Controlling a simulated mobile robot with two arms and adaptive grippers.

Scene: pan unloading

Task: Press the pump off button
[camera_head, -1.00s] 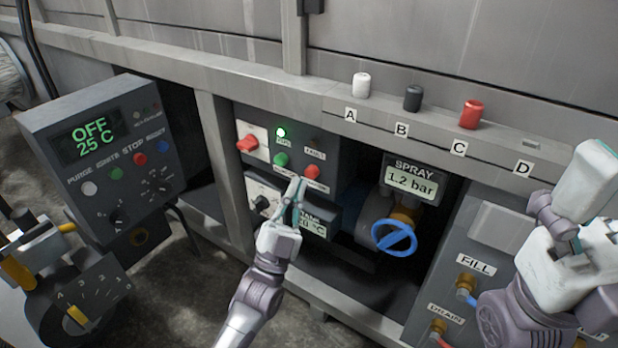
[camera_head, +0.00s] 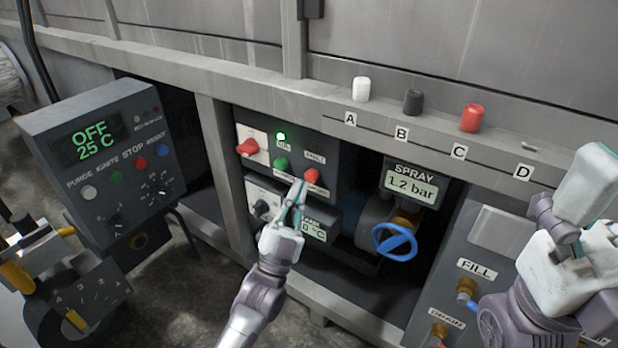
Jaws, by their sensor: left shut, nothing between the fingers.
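The pump panel (camera_head: 322,150) is a dark box under the frame rail. It carries a red round button (camera_head: 312,177), a green round button (camera_head: 282,164), a lit green lamp (camera_head: 281,136) and a red rotary switch (camera_head: 247,147). My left gripper (camera_head: 299,184) is shut and empty. Its fingertips are just left of the red button, very close to it; I cannot tell whether they touch. Part of the labels under the buttons is hidden by the fingers. My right gripper (camera_head: 590,190) is at the right edge, its finger gap not clear.
A control box (camera_head: 105,150) reading OFF 25 C stands at left. A spray display (camera_head: 411,183) reads 1.2 bar above a blue valve wheel (camera_head: 394,242). White (camera_head: 361,90), dark (camera_head: 412,102) and red (camera_head: 471,118) knobs stand on the ledge. A lower display panel sits beneath the fingers.

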